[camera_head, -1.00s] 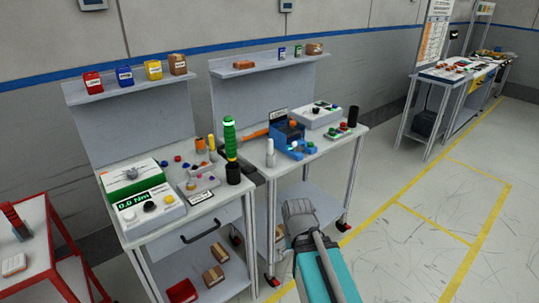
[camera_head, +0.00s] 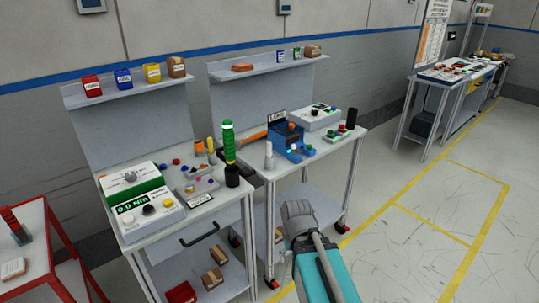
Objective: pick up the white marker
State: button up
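A white upright cylinder, which looks like the white marker (camera_head: 268,158), stands near the front left corner of the right workbench (camera_head: 300,165). It is just left of a blue bin (camera_head: 287,141) and right of a green-and-black tool (camera_head: 229,143). Nothing is touching it that I can see. A grey rounded joint and a teal part of my own arm show at the bottom centre, below and right of the marker. My gripper's fingers do not show.
The left workbench (camera_head: 195,212) carries a torque meter box (camera_head: 148,210), a green-sided box (camera_head: 132,180) and small coloured parts. A white box (camera_head: 315,117) and a black cylinder (camera_head: 352,118) are behind right of the marker. A red cart (camera_head: 53,240) stands at left. Floor at right is clear.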

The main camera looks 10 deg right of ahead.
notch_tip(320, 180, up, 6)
jog(key=p, duration=0.5)
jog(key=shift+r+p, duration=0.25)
jog(key=shift+p, duration=0.15)
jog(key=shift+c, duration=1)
